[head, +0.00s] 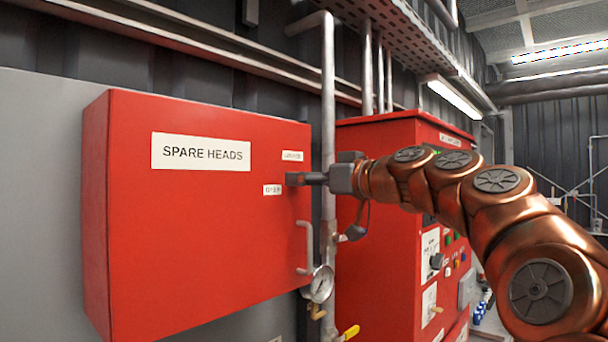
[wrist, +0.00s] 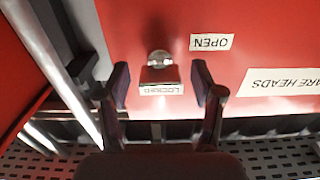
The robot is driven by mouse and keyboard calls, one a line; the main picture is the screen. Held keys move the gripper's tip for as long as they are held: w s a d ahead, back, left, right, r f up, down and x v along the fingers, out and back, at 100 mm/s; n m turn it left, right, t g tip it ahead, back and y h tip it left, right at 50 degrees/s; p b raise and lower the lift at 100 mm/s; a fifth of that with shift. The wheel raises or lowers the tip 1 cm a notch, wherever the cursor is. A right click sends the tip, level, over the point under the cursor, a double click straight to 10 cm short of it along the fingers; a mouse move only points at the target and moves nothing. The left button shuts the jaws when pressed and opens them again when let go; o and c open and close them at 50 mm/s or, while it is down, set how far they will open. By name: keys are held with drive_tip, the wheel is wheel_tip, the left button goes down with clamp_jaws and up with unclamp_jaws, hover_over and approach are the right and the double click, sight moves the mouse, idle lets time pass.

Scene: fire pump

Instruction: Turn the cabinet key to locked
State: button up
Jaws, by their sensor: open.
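The red SPARE HEADS cabinet (head: 200,230) fills the left of the head view. Its door carries a LOCKED label (head: 292,156) and, lower left of it, an OPEN label (head: 273,190). My gripper (head: 292,179) is at the door's right side, between these labels, hiding the lock in the head view. In the wrist view, which is upside down, the silver key lock (wrist: 159,58) shows just beyond and between the open fingers of my gripper (wrist: 161,86). A blocky reddish shape (wrist: 160,74) lies against it; I cannot tell the key's exact angle. The fingers appear clear of it.
A door handle (head: 307,245) is below my gripper. A vertical pipe (head: 328,110) and a pressure gauge (head: 320,284) stand close to the cabinet's right edge. A red control panel (head: 375,220) stands behind, right of the pipe, under my arm.

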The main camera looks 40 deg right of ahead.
drive_tip(key=shift+w+a, duration=0.1)
drive_tip(key=shift+w, duration=0.45)
drive_tip(key=c, duration=1.2)
